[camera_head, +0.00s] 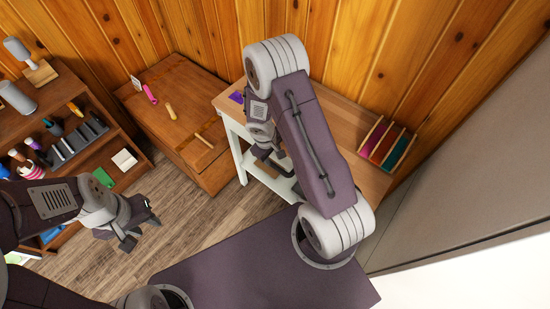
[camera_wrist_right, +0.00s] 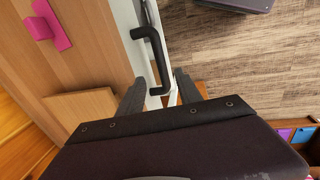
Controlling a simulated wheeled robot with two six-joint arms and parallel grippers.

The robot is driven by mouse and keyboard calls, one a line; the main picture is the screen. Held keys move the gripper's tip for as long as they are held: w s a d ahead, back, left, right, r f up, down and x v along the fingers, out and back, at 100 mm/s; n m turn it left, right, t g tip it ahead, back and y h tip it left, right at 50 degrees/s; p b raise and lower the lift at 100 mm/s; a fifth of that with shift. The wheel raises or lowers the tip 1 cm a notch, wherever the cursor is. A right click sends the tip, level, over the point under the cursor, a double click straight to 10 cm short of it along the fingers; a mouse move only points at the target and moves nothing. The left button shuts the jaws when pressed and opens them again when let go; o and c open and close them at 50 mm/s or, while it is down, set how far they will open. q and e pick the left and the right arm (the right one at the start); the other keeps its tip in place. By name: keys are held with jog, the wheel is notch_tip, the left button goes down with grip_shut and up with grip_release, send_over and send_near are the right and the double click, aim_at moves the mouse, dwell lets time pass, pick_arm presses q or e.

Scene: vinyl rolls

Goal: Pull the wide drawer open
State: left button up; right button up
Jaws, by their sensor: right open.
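The wide drawer belongs to the white table with a wooden top (camera_head: 228,106). In the right wrist view its white front (camera_wrist_right: 128,25) carries a dark bar handle (camera_wrist_right: 157,52). My right gripper (camera_wrist_right: 160,88) is open, with its two dark fingers on either side of the handle's near end; I cannot tell if they touch it. In the head view my right gripper (camera_head: 268,155) is at the table's front, and my arm hides most of the drawer. My left gripper (camera_head: 142,232) is open and empty over the floor at left.
A wooden cabinet (camera_head: 180,115) with small tools on top stands left of the table. A shelf (camera_head: 75,140) with tools and bottles is at far left. A rack of coloured rolls (camera_head: 385,145) sits on the table's right end. Wooden floor (camera_head: 200,225) is clear in front.

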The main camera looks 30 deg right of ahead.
aim_at(276, 167)
jog(key=f+b, duration=0.1)
jog(key=f, duration=0.1)
jog(key=d+f+b, duration=0.1)
jog(key=f, duration=0.2)
jog(key=f+b, duration=0.1)
jog(key=f, duration=0.2)
jog(key=shift+w+d+f+b, duration=0.15)
jog(key=shift+d+f+b, duration=0.05)
jog(key=shift+b, duration=0.1)
jog(key=shift+f, duration=0.4)
pick_arm(q)
jog(key=f, duration=0.3)
jog(key=shift+s+f, duration=0.15)
jog(key=shift+s, duration=0.2)
jog(key=shift+a, duration=0.1)
pick_arm(e)
jog(key=shift+d, duration=0.1)
grip_shut()
